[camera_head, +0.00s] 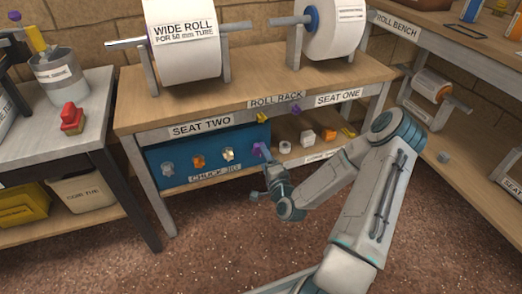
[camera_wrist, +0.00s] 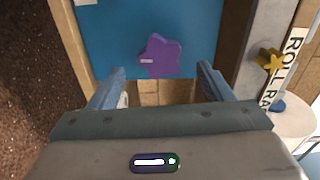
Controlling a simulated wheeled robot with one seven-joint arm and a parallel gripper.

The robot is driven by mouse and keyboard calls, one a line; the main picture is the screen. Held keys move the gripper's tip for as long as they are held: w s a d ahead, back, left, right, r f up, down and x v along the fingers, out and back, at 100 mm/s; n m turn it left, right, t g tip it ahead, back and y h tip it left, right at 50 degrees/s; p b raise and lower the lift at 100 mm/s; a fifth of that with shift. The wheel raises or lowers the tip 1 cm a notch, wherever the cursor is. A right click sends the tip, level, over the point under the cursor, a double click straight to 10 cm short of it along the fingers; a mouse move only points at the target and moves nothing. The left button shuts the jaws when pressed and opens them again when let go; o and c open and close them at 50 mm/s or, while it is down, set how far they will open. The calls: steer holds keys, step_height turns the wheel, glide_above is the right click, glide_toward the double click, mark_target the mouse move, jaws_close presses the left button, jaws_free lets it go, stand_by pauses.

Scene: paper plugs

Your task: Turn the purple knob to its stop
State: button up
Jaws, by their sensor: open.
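The purple knob (camera_head: 261,149) sits at the right end of a row of knobs on the blue panel (camera_head: 221,138) labelled CHUCK JIG. In the wrist view the knob (camera_wrist: 162,55) is star-shaped with a small pale mark on its left side. My gripper (camera_head: 266,162) is just in front of the knob, partly overlapped by my arm in the head view. In the wrist view my gripper (camera_wrist: 160,70) is open, one finger on each side of the knob, with a visible gap on both sides. Whether the fingertips reach the knob's depth is unclear.
Left of it on the panel are a cream knob (camera_head: 228,154), an orange knob (camera_head: 198,161) and a grey knob (camera_head: 168,168). The roll rack's top (camera_head: 240,88) overhangs the panel.

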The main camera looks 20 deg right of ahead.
mark_target(256, 151)
steer(key=shift+m, duration=0.6)
steer(key=shift+w, duration=0.1)
steer(key=shift+w, duration=1.95)
steer(key=c, duration=1)
steer(key=shift+o, duration=0.2)
steer(key=o, duration=1)
steer(key=shift+c, duration=0.2)
